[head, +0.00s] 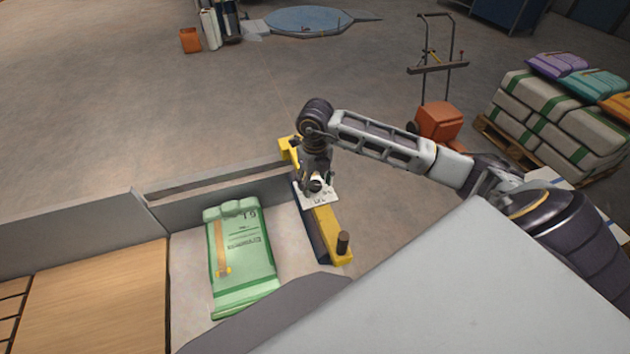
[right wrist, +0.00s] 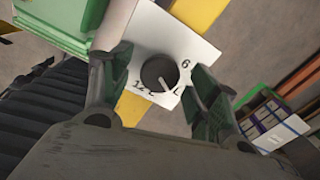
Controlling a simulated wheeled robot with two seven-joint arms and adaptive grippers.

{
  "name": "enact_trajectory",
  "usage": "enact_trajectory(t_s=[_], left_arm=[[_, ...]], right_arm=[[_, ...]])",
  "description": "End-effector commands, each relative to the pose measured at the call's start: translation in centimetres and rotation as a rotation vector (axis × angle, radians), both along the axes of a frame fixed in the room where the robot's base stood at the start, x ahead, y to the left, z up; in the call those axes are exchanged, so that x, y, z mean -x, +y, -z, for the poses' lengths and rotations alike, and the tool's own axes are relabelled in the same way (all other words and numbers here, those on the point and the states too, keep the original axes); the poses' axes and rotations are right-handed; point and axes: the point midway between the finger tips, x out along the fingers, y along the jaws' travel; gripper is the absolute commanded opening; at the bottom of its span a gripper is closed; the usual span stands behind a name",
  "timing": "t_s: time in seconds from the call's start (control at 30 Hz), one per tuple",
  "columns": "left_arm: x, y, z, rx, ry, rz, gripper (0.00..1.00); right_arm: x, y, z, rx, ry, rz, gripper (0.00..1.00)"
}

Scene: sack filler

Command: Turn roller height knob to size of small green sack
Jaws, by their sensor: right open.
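The green sack (head: 243,262) lies flat in a light tray, left of the yellow beam (head: 328,228). Its edge also shows at upper left in the right wrist view (right wrist: 58,18). A round dark knob (right wrist: 155,70) sits on a white dial plate (right wrist: 188,47) fixed to the beam. The knob's white pointer line slants down and right, toward a mark near the plate's lower right edge. A 6 is printed above right; other marks are hard to read. My right gripper (right wrist: 155,76) is open, fingers on either side of the knob. Contact cannot be told. My left gripper is out of view.
A grey wall borders the tray's far side, and a wooden slatted surface (head: 100,295) lies left. An orange-based trolley (head: 438,122) and a pallet of stacked sacks (head: 555,120) stand at right.

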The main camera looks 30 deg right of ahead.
Motion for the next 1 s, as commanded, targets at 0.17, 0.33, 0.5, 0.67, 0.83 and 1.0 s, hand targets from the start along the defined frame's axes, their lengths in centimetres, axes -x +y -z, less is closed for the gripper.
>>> enact_trajectory(t_s=[0.17,0.33,0.5,0.67,0.83,1.0], left_arm=[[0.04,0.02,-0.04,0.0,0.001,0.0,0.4],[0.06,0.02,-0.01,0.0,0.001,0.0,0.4],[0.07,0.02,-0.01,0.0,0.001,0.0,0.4],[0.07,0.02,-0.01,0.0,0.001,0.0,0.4],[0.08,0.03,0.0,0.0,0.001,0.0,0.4],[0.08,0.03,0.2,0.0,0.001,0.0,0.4]], right_arm=[[-0.01,0.0,0.31,0.001,-0.001,0.0,0.6],[0.0,-0.01,0.31,0.001,-0.001,0.0,0.6],[0.0,-0.01,0.3,0.001,0.0,0.0,0.42],[0.0,-0.02,0.29,0.001,0.0,0.0,0.22],[0.0,-0.03,0.28,0.001,-0.001,-0.001,0.14],[0.0,-0.04,0.32,0.001,0.0,-0.013,0.14]])
